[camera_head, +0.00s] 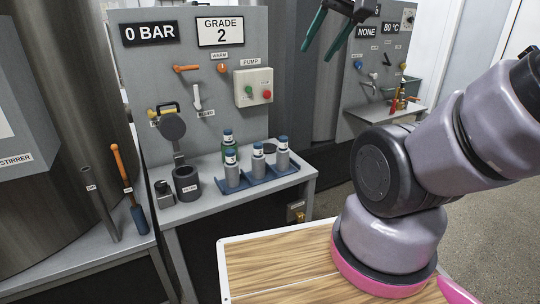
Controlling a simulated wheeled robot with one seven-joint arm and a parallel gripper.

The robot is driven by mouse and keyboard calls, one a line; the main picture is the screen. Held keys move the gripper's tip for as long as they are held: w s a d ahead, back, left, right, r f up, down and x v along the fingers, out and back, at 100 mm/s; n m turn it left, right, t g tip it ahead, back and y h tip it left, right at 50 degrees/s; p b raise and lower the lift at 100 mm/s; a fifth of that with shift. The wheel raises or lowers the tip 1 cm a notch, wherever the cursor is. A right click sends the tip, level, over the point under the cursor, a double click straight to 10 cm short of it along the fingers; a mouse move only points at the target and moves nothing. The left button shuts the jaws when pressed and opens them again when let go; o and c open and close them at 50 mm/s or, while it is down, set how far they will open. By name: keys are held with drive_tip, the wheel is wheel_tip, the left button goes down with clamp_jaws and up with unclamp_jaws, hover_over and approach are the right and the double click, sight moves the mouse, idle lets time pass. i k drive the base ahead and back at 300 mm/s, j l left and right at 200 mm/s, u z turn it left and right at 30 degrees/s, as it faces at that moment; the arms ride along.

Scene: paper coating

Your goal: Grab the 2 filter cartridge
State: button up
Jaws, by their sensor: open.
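Three grey filter cartridges with blue caps stand upright in a row in a blue tray (262,182) on the grey bench: a left one (232,175), a middle one (258,167) and a right one (282,160). Each has a small white label near its top, too small to read surely, so I cannot tell which is number 2. My gripper (316,58) shows at the top edge with two dark green fingers spread apart. It is open and empty, high above and to the right of the cartridges, touching nothing.
A dark round filter housing (187,184) with a raised lid (172,126) stands left of the tray. The panel behind holds a "GRADE 2" sign (221,31), valve handles and a pump box (253,87).

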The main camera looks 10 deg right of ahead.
sight(258, 158)
drive_tip(key=i+j+z, duration=0.1)
drive_tip(key=j+z, duration=0.25)
drive_tip(key=j, duration=0.35)
drive_tip(key=j+z, duration=0.3)
drive_tip(key=j, duration=0.4)
drive_tip(key=j+z, duration=0.35)
drive_tip(key=j, duration=0.4)
